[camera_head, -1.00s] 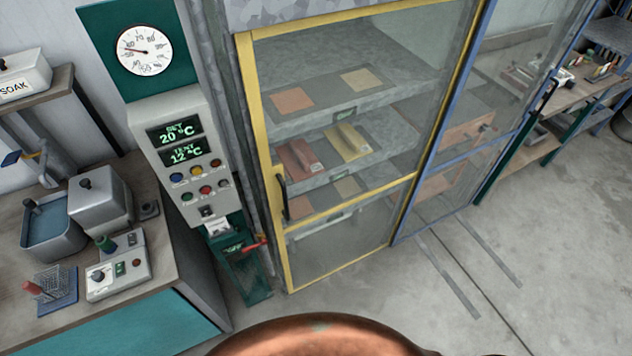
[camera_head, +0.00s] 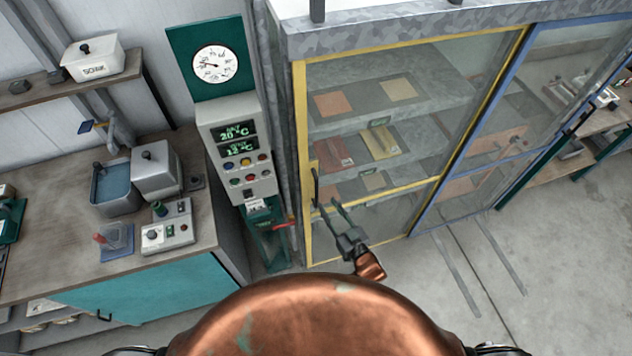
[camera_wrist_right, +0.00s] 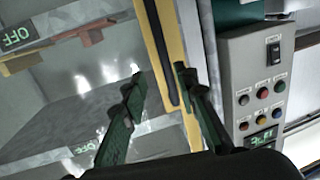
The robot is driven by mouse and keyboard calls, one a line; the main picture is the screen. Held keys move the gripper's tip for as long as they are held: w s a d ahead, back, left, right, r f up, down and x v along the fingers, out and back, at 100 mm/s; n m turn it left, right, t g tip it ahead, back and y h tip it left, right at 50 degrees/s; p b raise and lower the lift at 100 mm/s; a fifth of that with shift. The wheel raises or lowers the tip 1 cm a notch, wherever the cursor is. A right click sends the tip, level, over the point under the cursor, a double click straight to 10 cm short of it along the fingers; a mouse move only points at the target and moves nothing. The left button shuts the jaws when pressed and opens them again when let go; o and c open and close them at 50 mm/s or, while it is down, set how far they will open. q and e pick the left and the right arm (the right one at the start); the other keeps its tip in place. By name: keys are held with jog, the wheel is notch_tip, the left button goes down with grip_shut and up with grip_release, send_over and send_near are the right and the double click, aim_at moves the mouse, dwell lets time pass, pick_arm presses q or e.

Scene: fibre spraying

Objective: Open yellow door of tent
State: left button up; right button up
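The tent's yellow-framed glass door (camera_head: 301,120) stands at the middle of the head view and looks closed. Its dark upright handle (camera_head: 315,186) is on the left side of the frame. My right gripper (camera_head: 326,207) is open in front of the handle's lower part. In the right wrist view, the handle (camera_wrist_right: 160,45) appears between the two spread fingertips of the right gripper (camera_wrist_right: 160,78), on the yellow frame (camera_wrist_right: 173,40). I cannot tell whether a finger touches it. My left gripper is not in view.
A control panel (camera_head: 236,150) with a dial above it stands left of the door. A blue-framed door (camera_head: 480,150) adjoins on the right. Shelves with coloured pieces show behind the glass. A bench (camera_head: 60,235) stands at left. The floor (camera_head: 460,260) before the doors is clear.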

aim_at(317, 189)
jog(key=shift+y, duration=0.3)
jog(key=w+a, duration=0.1)
jog(key=w, duration=0.1)
jog(key=w+a+r, duration=0.1)
jog(key=w+a, duration=0.1)
jog(key=w+a+r+p, duration=0.1)
jog(key=w, duration=0.1)
jog(key=shift+w+a+r, duration=0.25)
jog(key=shift+w+a, duration=0.05)
jog(key=shift+w, duration=0.1)
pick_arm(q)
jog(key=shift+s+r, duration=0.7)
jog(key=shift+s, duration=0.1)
pick_arm(e)
jog(key=shift+c, duration=0.7)
grip_shut()
